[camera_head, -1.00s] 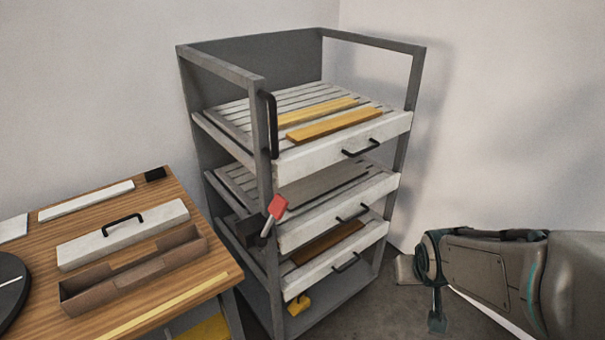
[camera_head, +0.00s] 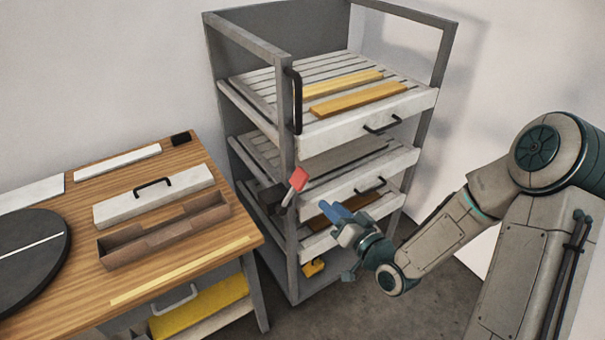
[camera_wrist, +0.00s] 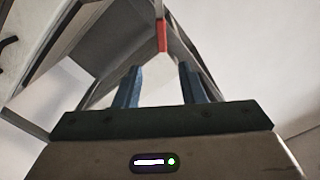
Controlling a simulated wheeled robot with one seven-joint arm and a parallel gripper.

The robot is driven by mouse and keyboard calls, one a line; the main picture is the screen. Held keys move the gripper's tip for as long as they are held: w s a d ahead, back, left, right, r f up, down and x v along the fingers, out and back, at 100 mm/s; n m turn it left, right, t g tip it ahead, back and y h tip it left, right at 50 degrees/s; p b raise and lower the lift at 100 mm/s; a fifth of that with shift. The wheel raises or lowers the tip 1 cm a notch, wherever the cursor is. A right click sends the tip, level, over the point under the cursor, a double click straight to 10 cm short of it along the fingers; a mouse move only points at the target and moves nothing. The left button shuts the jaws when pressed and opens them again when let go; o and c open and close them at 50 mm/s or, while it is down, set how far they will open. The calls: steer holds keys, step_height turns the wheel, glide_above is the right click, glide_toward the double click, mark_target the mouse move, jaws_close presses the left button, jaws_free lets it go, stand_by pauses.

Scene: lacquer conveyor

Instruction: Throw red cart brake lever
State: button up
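The red lever (camera_head: 299,179) has a red grip on a short metal stem. It is mounted on the left front post of the grey rack cart (camera_head: 285,150), beside a dark block, and tilts up to the right. In the wrist view the red grip (camera_wrist: 162,36) shows beyond the fingers, near the top middle. My gripper (camera_head: 332,208) has blue fingers and is in front of the cart, to the right of and a little below the lever, apart from it. In the wrist view my gripper (camera_wrist: 160,85) is open, with a clear empty gap between the fingers.
The cart holds slatted trays with black handles and yellow and brown strips. A vertical black handle (camera_head: 298,100) is on the same post above the lever. A wooden table (camera_head: 190,265) with a long brown box (camera_head: 165,232) and a black disc (camera_head: 30,250) stands at left.

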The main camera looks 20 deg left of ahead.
mark_target(306, 181)
steer(key=p+x, duration=0.4)
steer(key=x, duration=0.9)
steer(key=shift+w+a+r, duration=0.2)
steer(key=shift+w+a, duration=0.05)
jaws_close()
